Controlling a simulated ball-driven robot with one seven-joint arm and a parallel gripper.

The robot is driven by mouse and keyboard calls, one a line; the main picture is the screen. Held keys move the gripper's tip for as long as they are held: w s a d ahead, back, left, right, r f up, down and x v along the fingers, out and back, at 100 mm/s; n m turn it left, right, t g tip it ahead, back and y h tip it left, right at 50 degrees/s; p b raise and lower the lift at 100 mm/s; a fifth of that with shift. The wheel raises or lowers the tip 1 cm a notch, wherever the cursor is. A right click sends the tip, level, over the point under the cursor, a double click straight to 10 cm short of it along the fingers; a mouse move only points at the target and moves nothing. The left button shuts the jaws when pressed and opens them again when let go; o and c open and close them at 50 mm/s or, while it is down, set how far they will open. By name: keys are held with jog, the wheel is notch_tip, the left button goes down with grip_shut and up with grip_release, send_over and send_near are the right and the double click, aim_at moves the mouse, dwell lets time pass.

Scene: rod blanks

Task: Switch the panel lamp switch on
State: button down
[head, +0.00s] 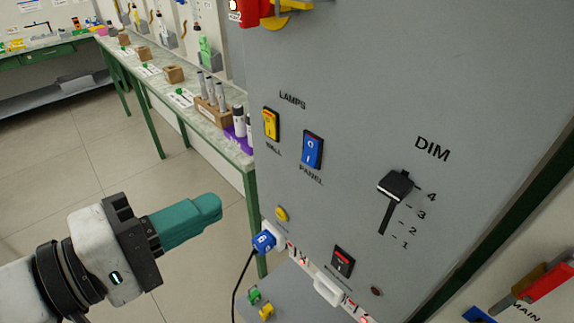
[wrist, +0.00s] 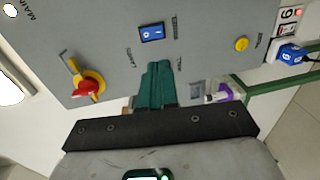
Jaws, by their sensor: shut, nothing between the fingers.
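The panel lamp switch (head: 312,150) is a blue rocker marked O at the top and I at the bottom, above the word PANEL on a grey upright panel. I cannot tell which side is pressed in. It also shows in the wrist view (wrist: 151,33), beyond my fingertips. My gripper (head: 217,205) has teal fingers, shut together and empty, to the left of and below the switch in the head view. The fingers (wrist: 158,66) point toward the panel and appear apart from it.
A yellow rocker (head: 271,124) labelled HALL sits left of the blue one. A DIM slider (head: 396,185) stands out on the right. A red-and-yellow rotary knob (wrist: 88,86) projects from the panel. Below are a yellow button (head: 281,213) and a blue plug (head: 264,242) with cable.

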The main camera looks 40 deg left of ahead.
jog(key=p, duration=0.3)
send_near(307, 162)
jog(key=w, duration=0.5)
jog(key=shift+w+d+f, duration=0.15)
jog(key=shift+w+f, duration=0.2)
jog(key=shift+w, duration=0.55)
jog(key=shift+w+d+f+t+b, duration=0.1)
jog(key=shift+w+f+t+b, duration=0.2)
jog(key=shift+b, duration=0.3)
jog(key=shift+s+r, duration=0.1)
jog(key=shift+r, duration=0.1)
